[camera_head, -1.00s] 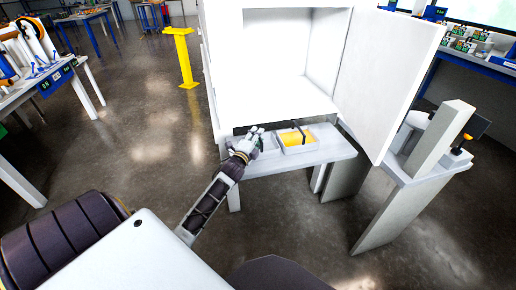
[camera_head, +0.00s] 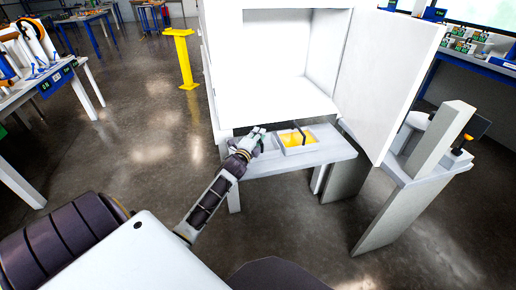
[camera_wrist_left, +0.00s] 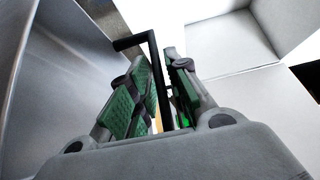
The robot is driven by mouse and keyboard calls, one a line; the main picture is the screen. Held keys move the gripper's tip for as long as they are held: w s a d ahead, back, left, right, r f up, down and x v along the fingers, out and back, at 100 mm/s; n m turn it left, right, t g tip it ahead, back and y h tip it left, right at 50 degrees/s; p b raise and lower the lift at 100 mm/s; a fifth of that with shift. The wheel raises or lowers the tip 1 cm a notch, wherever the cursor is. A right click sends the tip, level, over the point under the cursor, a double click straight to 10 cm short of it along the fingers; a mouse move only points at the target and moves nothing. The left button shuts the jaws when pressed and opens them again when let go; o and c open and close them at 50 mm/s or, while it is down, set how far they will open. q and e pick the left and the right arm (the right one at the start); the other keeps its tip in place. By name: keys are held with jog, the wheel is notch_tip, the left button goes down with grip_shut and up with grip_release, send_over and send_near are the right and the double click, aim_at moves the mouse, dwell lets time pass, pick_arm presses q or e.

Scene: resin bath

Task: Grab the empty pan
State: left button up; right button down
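A pale tray (camera_head: 315,142) with yellow-orange content and a dark handle sits on a low white bench under the cabinet. To its left, a pale shape (camera_head: 269,145) that may be the empty pan shows beside my left gripper (camera_head: 258,136), which partly hides it. In the left wrist view a black angled handle (camera_wrist_left: 154,70) passes between the green-padded fingers of my left gripper (camera_wrist_left: 167,85). The fingers stand apart, with a narrow gap showing on the handle's right side. Where the handle joins its pan is hidden. My right gripper is out of view.
The white cabinet (camera_head: 230,70) stands open above the bench (camera_head: 330,158), its door (camera_head: 385,80) swung out to the right. A grey stand (camera_head: 420,178) is at the right. A yellow post (camera_head: 184,60) stands at the back left. The floor in front is clear.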

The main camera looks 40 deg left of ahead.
pick_arm(q)
grip_shut()
jog(key=shift+r, duration=0.15)
